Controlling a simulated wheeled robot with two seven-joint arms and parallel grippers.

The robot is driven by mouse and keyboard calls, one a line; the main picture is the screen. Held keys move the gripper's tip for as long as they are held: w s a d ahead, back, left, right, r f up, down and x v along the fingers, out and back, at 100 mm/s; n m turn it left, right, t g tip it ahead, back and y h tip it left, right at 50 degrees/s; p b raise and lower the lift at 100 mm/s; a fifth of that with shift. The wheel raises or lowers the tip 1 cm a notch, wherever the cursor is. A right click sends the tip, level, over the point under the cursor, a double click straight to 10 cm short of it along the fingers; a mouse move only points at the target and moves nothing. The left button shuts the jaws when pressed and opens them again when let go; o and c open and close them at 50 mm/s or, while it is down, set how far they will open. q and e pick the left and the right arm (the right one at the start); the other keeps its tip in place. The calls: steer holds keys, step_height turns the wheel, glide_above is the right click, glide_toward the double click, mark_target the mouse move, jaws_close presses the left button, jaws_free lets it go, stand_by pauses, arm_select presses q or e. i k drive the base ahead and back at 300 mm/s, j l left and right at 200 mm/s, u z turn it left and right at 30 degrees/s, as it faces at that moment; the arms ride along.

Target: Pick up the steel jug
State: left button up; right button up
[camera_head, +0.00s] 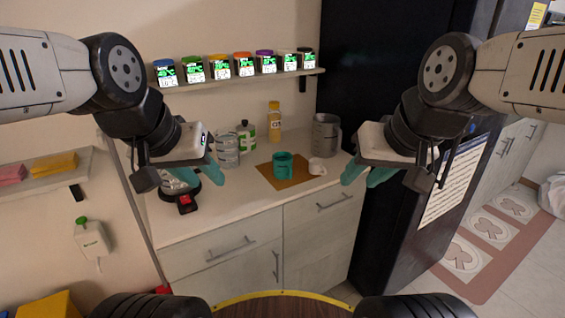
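The steel jug (326,135) stands upright at the back right of the counter, next to the dark tall cabinet. It is grey, and its handle appears to be on its right side. My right gripper (364,178) has teal fingers spread apart with nothing between them. It hangs to the right of the jug and nearer to me, apart from it. My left gripper (204,178) is also open and empty, at the left over the counter, far from the jug.
A teal cup (283,163) stands on a brown board (291,182), with a white item (317,166) beside it. Cans (228,150), a green-labelled bottle (246,135) and a yellow bottle (274,118) stand behind. Spice dispensers (243,65) line the shelf above. The counter's front (237,207) is clear.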

mark_target(327, 132)
steer(key=i+l, duration=0.3)
steer(key=i+l+z, duration=0.1)
steer(key=i+l, duration=0.25)
steer(key=i, duration=0.2)
steer(key=i+l, duration=0.25)
steer(key=i, duration=0.15)
